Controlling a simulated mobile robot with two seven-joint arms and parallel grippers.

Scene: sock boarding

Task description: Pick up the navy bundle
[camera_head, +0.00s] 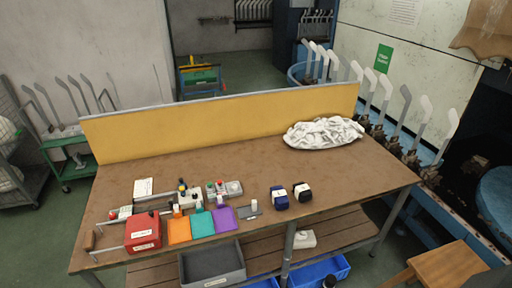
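The navy bundle (279,199) is a small dark blue roll with a white band. It sits on the brown tabletop (330,187), right of the middle of the table's front part. A similar black bundle (302,192) with a white band sits close to its right. Neither of my grippers shows clearly in the head view. A small dark shape at the bottom edge, in front of the table, is too small to identify.
A pile of white socks (323,133) lies at the back right against the yellow panel (220,128). A red box (143,232), orange, teal and purple pads, and small bottles crowd the left front. A wooden stool (447,266) stands at the right. Tabletop around the bundles is mostly clear.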

